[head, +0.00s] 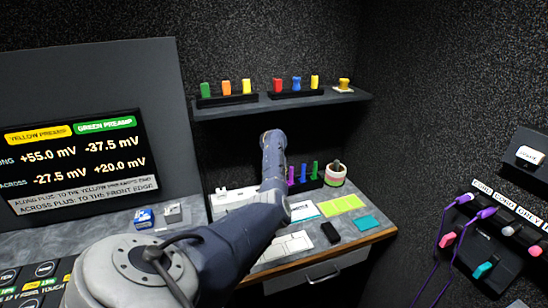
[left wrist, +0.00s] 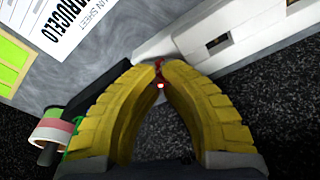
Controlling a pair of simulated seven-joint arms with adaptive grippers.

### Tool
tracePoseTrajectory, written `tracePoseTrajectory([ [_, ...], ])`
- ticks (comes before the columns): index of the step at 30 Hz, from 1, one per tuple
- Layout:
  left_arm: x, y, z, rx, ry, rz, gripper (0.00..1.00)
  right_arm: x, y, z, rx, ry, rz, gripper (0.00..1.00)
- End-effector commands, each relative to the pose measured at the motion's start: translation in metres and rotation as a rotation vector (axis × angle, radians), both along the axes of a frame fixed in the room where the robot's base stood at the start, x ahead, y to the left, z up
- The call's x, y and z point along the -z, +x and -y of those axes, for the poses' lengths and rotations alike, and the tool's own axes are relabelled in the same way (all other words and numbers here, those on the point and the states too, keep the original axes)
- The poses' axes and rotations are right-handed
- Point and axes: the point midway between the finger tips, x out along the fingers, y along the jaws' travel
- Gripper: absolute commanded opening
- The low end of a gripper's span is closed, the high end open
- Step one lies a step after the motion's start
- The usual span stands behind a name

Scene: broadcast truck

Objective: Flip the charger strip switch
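The charger strip (head: 222,196) is a white bar at the back of the desk, left of my arm in the head view. In the left wrist view the white strip (left wrist: 230,35) runs from the centre to the upper right, with dark sockets. My left gripper (left wrist: 160,68) has yellow fingers whose tips come together at the strip's near end. A small red piece shows between the tips; it may be the switch, but the fingers cover most of it. I cannot tell if they touch it. In the head view my arm hides this gripper. My right gripper is not in view.
A black holder (head: 313,182) with coloured pieces and a striped cup (head: 335,174) stand right of my arm. A shelf (head: 283,103) with coloured items hangs above. Papers, a green card (head: 341,205) and a black device (head: 330,232) lie on the desk. A screen (head: 76,165) stands left.

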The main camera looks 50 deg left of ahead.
Motion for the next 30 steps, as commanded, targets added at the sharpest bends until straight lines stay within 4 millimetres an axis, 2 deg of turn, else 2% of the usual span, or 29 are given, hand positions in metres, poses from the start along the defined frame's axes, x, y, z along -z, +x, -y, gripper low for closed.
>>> tracePoseTrajectory([
  [30,0.013,0.0,0.0,0.0,0.0,-0.001,0.0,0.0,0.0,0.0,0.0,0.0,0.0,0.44],
])
